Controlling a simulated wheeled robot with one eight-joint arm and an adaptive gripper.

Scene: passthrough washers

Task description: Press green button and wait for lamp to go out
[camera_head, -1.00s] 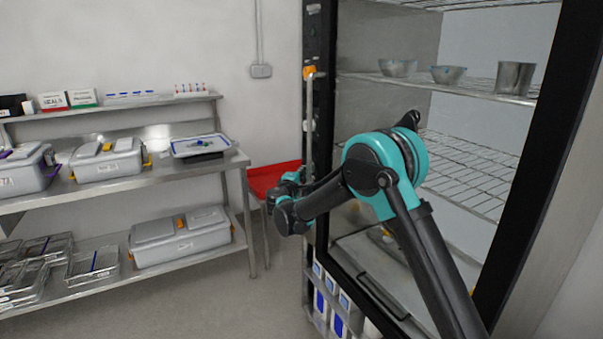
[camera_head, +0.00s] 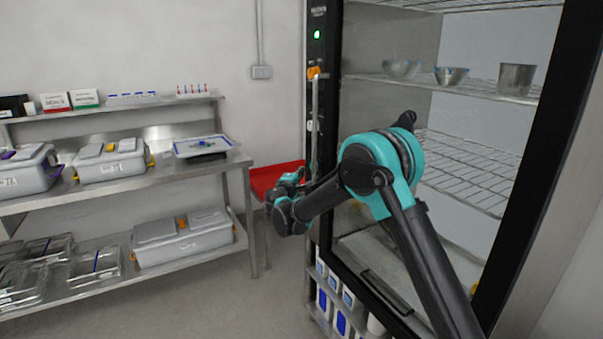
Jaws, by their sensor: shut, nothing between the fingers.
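A tall washer cabinet with a black frame (camera_head: 525,180) stands at the right. A small green light (camera_head: 317,34) glows near the top of its left black control strip; I cannot tell whether it is the button or the lamp. My arm reaches across the front of the cabinet toward the left. My gripper (camera_head: 290,180) is at the far end of the arm, small and partly hidden by the wrist. It is shut and empty, below and left of the green light, well apart from it.
An orange piece (camera_head: 314,72) sits at the top of a long upright handle (camera_head: 315,120) on the strip. A red tray (camera_head: 268,178) is behind my gripper. A steel bench (camera_head: 205,165) with grey boxes stands at the left. Open floor lies between bench and cabinet.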

